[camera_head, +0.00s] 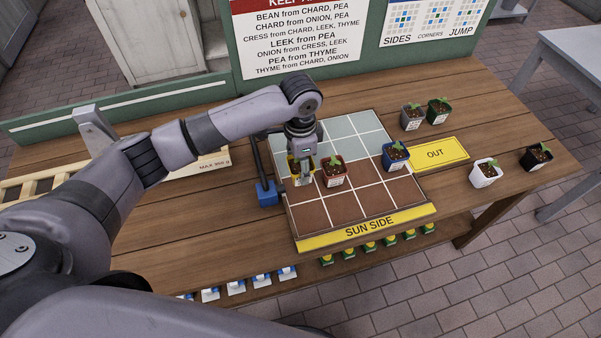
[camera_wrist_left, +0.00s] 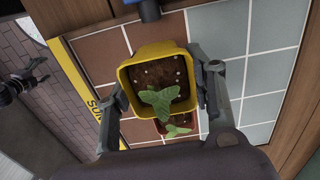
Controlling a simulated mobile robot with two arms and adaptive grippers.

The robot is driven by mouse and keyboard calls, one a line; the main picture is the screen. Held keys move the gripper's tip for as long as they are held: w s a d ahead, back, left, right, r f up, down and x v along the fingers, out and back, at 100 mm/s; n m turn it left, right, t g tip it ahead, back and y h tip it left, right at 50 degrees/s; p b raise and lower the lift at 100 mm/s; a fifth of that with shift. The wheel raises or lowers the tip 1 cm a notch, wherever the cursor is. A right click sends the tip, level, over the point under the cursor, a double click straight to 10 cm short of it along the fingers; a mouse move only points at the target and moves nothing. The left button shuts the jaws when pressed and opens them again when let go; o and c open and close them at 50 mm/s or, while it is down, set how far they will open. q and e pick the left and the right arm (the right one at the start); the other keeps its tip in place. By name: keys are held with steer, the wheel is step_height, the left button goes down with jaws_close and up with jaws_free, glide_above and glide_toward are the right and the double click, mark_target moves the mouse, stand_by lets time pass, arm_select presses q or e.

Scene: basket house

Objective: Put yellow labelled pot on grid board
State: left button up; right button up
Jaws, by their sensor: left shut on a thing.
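The yellow pot (camera_wrist_left: 160,85) with soil and a green seedling is between the fingers of my left gripper (camera_wrist_left: 158,95), which is shut on it. In the head view the gripper (camera_head: 301,172) hides most of the pot, and only a bit of yellow shows. The grid board (camera_head: 318,217) lies on the table, with pale tiles at the back, brown tiles in front and a yellow SUN SIDE strip. The pot is over the left part of the board; I cannot tell whether it touches.
A red-brown pot (camera_head: 334,172) is just right of the gripper, and a blue pot (camera_head: 396,156) is on the board's right. White (camera_head: 484,174), black (camera_head: 537,157), grey (camera_head: 412,117) and green (camera_head: 437,111) pots stand off the board near the OUT plate (camera_head: 440,154). A blue block (camera_head: 265,193) is at the left edge.

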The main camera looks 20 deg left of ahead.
arm_select(q)
step_height(320, 180, down, 4)
steer(key=shift+f, duration=0.25)
arm_select(e)
steer(key=shift+s+a+r, duration=0.1)
steer(key=shift+a+r, duration=0.15)
steer(key=shift+a, duration=0.25)
steer(key=shift+d, duration=0.1)
arm_select(q)
steer(key=o, duration=1.3)
steer(key=shift+f, duration=0.15)
steer(key=shift+o, duration=0.2)
arm_select(e)
steer(key=shift+d, duration=0.25)
arm_select(q)
step_height(320, 180, up, 12)
steer(key=shift+r+b, duration=0.2)
steer(key=shift+b, duration=0.2)
arm_select(e)
steer(key=shift+a+f, duration=0.2)
steer(key=shift+f, duration=0.4)
